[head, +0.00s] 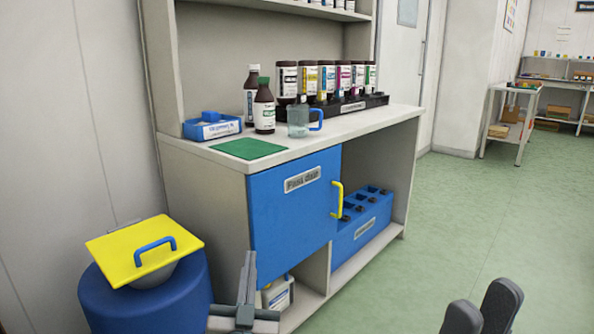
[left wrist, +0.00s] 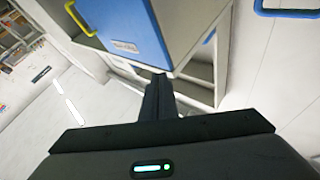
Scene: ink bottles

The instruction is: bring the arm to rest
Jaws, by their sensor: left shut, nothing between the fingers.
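My left gripper (head: 247,262) is in the lower middle of the head view, in front of the cabinet. Its fingers are together with nothing between them. In the left wrist view its dark fingers (left wrist: 160,85) point toward the cabinet's lower part and hold nothing. My right gripper (head: 483,305) shows at the bottom right of the head view, only as two dark rounded fingertips. Nothing is seen in it, and how far apart the fingers are is unclear.
The cabinet's blue door (head: 293,215) with a yellow handle (head: 337,200) is shut. Bottles, a jug (head: 298,120) and a green mat (head: 248,148) are on the worktop. A blue bin (head: 150,303) with a yellow lid (head: 118,255) stands left. The right floor is clear.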

